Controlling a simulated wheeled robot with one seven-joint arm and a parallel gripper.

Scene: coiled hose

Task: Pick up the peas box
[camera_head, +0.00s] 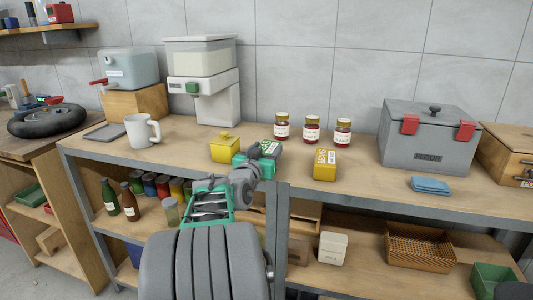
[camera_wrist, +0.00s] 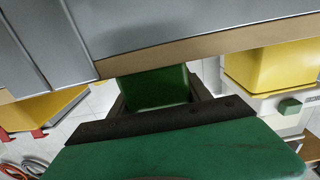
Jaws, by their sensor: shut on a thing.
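The peas box, a small green box with a pale printed label (camera_head: 269,147), is at the front part of the shelf top in the head view. My gripper (camera_head: 257,160) reaches it from the front and is shut on it. In the wrist view the green box (camera_wrist: 155,88) shows between the dark fingers of my gripper (camera_wrist: 158,100). My arm and gripper hide much of the box's near side. I cannot tell whether its base touches the shelf top.
A yellow lidded pot (camera_head: 225,149) stands close to the left, and a yellow box (camera_head: 325,165) to the right. Several jars (camera_head: 312,130) stand behind.

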